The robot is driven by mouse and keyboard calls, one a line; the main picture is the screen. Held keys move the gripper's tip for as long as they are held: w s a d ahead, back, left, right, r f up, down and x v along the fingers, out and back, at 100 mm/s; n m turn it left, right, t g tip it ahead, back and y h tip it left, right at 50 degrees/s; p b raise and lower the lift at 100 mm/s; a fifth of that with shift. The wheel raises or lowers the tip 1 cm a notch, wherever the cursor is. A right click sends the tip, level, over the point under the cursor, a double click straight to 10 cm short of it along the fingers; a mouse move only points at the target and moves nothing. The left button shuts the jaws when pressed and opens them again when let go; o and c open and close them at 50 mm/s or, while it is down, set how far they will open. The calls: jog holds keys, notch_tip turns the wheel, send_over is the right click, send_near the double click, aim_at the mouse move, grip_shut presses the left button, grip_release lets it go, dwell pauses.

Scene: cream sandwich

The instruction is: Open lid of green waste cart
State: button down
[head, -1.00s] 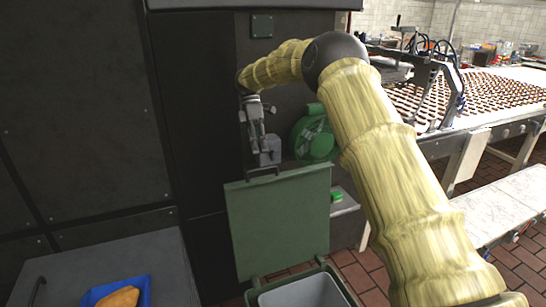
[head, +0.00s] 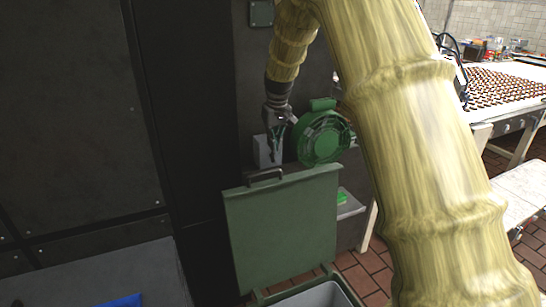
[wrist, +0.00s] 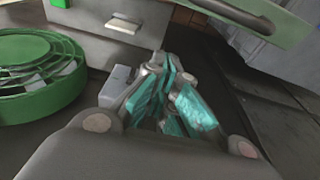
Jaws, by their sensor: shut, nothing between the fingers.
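The green waste cart (head: 262,301) stands at the bottom of the head view. Its dull green lid (head: 285,230) is raised upright, with a dark handle (head: 265,176) on its top edge. Part of the cart mouth shows below, with a grey inside. My gripper (head: 275,158) points down just above the handle, in front of the dark wall, and appears apart from the lid. In the wrist view its teal-padded fingers (wrist: 170,78) are together and empty. A green edge, likely the lid (wrist: 250,12), shows at upper right there.
A green round reel (head: 324,137) hangs right of my gripper; it also shows in the wrist view (wrist: 38,75). A grey box (head: 263,150) is on the wall behind the fingers. A blue tray (head: 122,301) lies lower left. A conveyor (head: 505,92) stands at right.

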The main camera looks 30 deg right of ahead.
jog(key=s+d+f+p, duration=0.1)
jog(key=s+f+p, duration=0.2)
jog(key=f+p, duration=0.3)
notch_tip(320, 180, down, 3)
jog(key=shift+d+r, duration=0.1)
jog(key=shift+d, duration=0.2)
dwell(0.3)
jog(key=shift+s+a, duration=0.1)
jog(key=shift+s, duration=0.05)
